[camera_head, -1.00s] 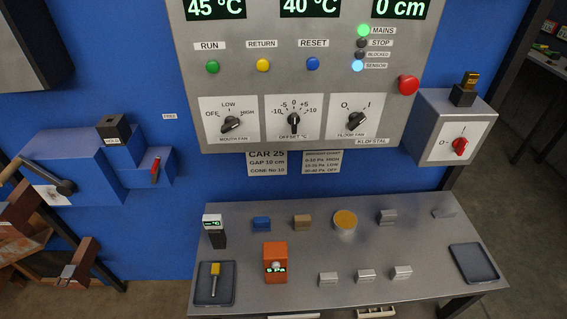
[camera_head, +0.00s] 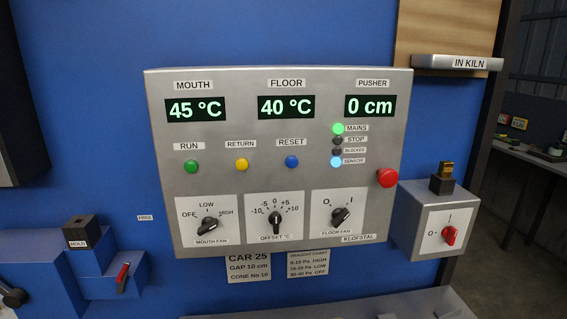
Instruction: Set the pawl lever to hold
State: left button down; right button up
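The pawl lever (camera_head: 122,274) is a small red handle on the front of a low blue block (camera_head: 98,288) at the lower left. It points up and leans slightly right. Neither of my grippers is in view.
A black-knobbed crank (camera_head: 14,298) is at the lower left edge. A grey control panel (camera_head: 285,185) fills the middle. A box with a red switch (camera_head: 449,236) is at its right. The steel table's edge (camera_head: 330,305) shows at the bottom.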

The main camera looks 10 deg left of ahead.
aim_at(122, 278)
jog(key=u, duration=1.35)
